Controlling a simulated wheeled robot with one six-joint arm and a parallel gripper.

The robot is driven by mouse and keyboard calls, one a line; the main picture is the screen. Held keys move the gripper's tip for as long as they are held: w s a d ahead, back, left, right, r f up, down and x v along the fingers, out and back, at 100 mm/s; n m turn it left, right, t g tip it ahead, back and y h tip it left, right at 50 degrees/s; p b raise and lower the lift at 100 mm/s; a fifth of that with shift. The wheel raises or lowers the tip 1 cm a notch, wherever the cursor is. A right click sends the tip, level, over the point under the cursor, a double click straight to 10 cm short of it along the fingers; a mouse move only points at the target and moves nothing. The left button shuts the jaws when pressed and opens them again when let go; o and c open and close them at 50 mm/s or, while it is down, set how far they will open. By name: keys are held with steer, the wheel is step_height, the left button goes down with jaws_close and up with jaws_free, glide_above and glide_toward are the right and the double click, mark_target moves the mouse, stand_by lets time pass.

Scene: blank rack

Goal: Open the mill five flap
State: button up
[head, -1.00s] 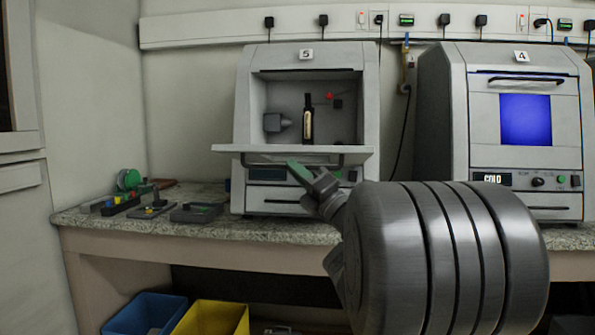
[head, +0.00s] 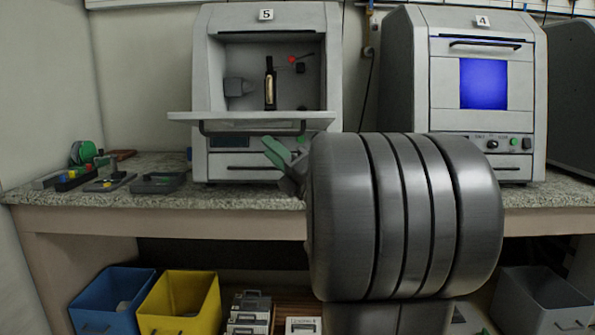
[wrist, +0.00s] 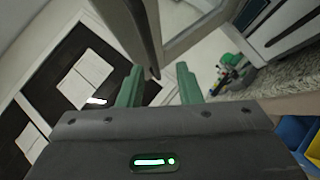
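Mill five (head: 201,80), marked 5, stands on the bench in the head view. Its flap (head: 250,119) is folded down and sticks out level in front of the open chamber. The flap's handle (head: 252,130) hangs below its front edge. A dark bottle with a pale label (head: 270,85) stands inside. My gripper (head: 277,153) is below and in front of the flap, apart from the handle as far as I can see. In the wrist view its green fingers (wrist: 158,88) are spread with nothing between them.
Mill four (head: 405,90) stands to the right with its blue window shut in. Small tools and a green spool (head: 83,152) lie on the bench (head: 230,196) at left. Blue (head: 105,312) and yellow (head: 190,320) bins stand below.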

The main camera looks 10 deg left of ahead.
steer(key=v, duration=0.9)
steer(key=shift+p, duration=0.3)
steer(key=b+x, duration=0.1)
steer(key=x, duration=1.2)
steer(key=shift+w+a+r, duration=0.1)
steer(key=shift+a+r, duration=0.15)
steer(key=shift+a, duration=0.05)
